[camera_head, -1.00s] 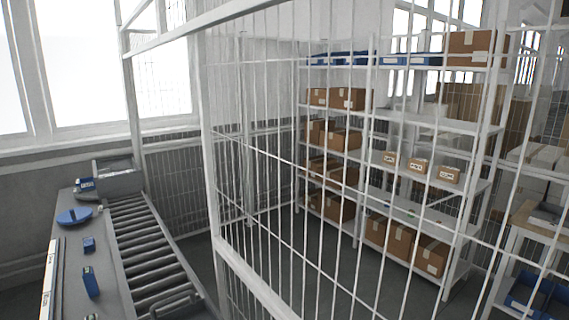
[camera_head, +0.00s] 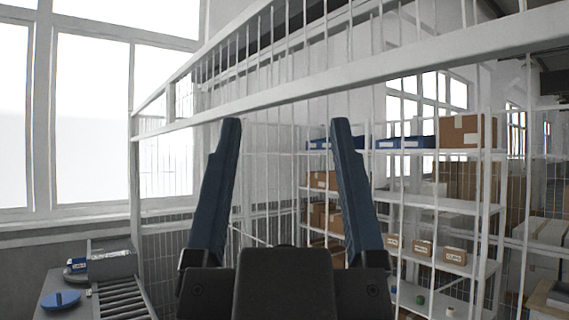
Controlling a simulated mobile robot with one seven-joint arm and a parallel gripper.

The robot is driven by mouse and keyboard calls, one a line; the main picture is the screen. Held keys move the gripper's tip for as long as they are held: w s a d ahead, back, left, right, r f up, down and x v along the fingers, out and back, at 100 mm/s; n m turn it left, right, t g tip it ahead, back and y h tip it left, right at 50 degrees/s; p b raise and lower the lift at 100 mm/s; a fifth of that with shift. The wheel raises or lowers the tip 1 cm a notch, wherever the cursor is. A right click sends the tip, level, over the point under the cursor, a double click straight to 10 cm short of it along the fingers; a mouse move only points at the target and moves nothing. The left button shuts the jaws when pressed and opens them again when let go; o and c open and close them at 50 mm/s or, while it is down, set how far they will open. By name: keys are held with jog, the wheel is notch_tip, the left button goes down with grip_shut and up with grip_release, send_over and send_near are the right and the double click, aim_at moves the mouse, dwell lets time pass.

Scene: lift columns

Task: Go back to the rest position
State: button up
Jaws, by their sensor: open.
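My gripper (camera_head: 285,128) stands in the middle of the head view, its two long blue fingers pointing up and spread wide apart. The jaws are open and nothing is between them. Its dark body fills the bottom centre of the picture and hides part of the cage and shelves behind it.
A white mesh cage with a thick top rail (camera_head: 400,75) runs across the view. Behind it stand shelves (camera_head: 440,204) with cardboard boxes (camera_head: 467,131) and blue bins. At the lower left are a roller conveyor (camera_head: 122,299) and a blue round object (camera_head: 61,299) on a grey surface.

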notch_tip(320, 180, down, 6)
jog(key=b, duration=0.5)
jog(key=shift+w+a+r, duration=0.1)
jog(key=shift+w+r, duration=0.05)
jog(key=shift+b, duration=0.3)
